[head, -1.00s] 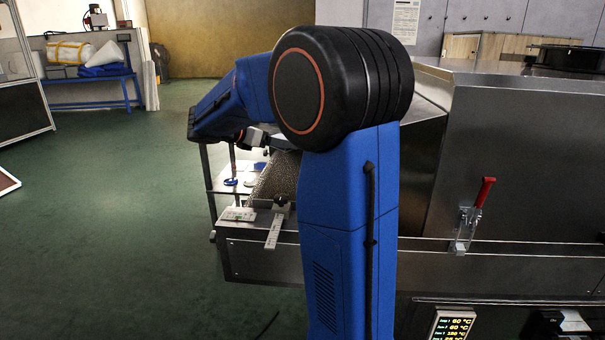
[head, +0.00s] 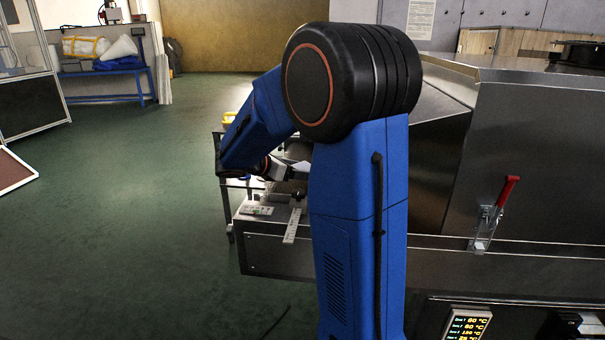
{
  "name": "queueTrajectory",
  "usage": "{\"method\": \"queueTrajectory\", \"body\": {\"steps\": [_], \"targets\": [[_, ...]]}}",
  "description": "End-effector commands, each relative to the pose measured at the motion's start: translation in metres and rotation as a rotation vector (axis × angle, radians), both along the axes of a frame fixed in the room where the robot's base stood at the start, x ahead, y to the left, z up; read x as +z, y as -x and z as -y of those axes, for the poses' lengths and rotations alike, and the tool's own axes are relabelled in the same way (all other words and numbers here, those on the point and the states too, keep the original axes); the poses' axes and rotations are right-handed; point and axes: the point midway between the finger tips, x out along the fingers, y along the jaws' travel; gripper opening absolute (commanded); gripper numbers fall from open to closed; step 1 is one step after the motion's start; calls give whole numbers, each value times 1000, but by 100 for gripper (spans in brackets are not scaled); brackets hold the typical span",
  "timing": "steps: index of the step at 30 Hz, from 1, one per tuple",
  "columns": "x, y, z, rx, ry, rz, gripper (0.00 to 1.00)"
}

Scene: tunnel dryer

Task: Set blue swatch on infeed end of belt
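My gripper (head: 290,170) is at the end of my blue arm, low over the infeed end of the steel dryer (head: 300,258). My arm partly covers it, and its fingers are too small to tell open from shut. A small pale piece shows at its tip; I cannot tell whether it is held. I cannot make out the blue swatch. The belt is mostly hidden behind my gripper and arm.
A ruler strip (head: 292,226), a dark knob (head: 298,194) and a small white plate (head: 257,211) are on the infeed ledge. A red-handled clamp (head: 494,213) is on the dryer's side.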

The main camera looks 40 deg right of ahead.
Motion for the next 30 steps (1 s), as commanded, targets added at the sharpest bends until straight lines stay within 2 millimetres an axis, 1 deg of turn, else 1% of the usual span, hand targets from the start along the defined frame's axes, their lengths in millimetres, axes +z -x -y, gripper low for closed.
{"method": "queueTrajectory", "body": {"steps": [1, 3, 10, 18, 19, 21, 30], "targets": [[-6, 0, 0, 0, 0, -3, 55], [-10, 0, 0, -1, 0, -1, 55], [-9, 0, 0, 0, 0, 0, 55], [-16, 0, 0, 0, 0, -1, 55], [-17, 0, 0, 0, 0, -1, 80], [-17, 0, 0, 0, -1, -2, 96], [-19, 2, 0, -3, -4, -4, 96]]}}
